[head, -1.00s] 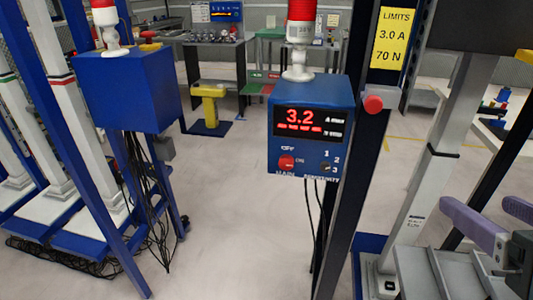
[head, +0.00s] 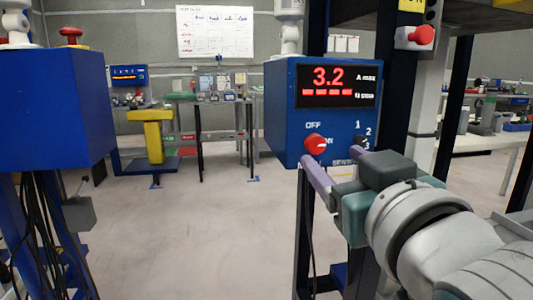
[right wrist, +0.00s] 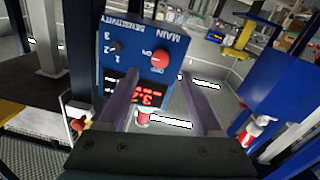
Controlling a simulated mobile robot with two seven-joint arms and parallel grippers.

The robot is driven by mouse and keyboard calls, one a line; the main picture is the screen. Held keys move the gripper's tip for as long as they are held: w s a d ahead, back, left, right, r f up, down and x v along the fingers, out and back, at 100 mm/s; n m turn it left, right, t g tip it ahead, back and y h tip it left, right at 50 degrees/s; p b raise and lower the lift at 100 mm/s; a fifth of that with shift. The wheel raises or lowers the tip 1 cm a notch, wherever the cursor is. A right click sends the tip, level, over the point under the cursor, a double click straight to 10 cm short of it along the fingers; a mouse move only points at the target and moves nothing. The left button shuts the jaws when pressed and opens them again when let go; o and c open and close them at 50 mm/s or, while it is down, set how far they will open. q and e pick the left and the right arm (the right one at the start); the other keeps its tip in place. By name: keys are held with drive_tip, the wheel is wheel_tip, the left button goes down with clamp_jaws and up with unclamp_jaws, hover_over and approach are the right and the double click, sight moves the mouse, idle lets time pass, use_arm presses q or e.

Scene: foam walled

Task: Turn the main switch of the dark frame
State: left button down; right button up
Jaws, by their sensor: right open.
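The main switch is a red knob (head: 315,144) on the front of a blue control box (head: 283,105) mounted at the dark frame's post (head: 317,30). OFF is printed above it and ON beside it; I cannot tell surely which way it points. The box's red display (head: 328,78) is lit and reads 3.2. My right gripper (head: 327,163) is open and empty, its purple fingers just below and in front of the knob. In the right wrist view the red knob (right wrist: 160,59) shows upside down beyond and between the fingers (right wrist: 158,84). My left gripper is not in view.
A small dark sensitivity knob (head: 361,143) sits right of the main switch. A red push button (head: 420,36) is on a post at the upper right. Another blue box (head: 50,110) with hanging cables stands at the left. The floor between is clear.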

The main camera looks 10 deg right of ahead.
sight(317, 145)
drive_tip(key=w, duration=0.6)
drive_tip(key=shift+b, duration=0.35)
drive_tip(key=shift+c, duration=0.2)
clamp_jaws()
